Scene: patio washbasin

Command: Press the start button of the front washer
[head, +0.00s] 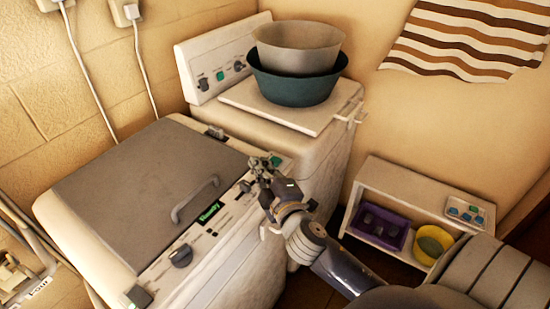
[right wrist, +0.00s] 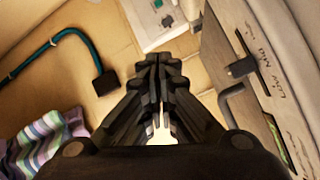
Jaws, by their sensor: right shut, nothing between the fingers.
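The front washer (head: 225,270) has a grey lid with a handle and a control panel along its front edge. The panel carries knobs, a lit green display (head: 209,212) and, at its right end, a small green button (head: 276,160). My right gripper (head: 259,163) is at that right end, close beside the green button and partly covering the panel there. Whether it touches cannot be told. In the right wrist view the right gripper (right wrist: 158,62) is shut and empty, with a labelled panel with a knob (right wrist: 240,68) at right. My left gripper is not in view.
The rear washer (head: 325,150) stands behind, with a grey basin (head: 298,40) inside a dark green one (head: 296,88) on its lid. A low white shelf (head: 400,185) at right holds a purple tray (head: 378,228) and a yellow bowl (head: 433,240). A striped cloth hangs on the wall.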

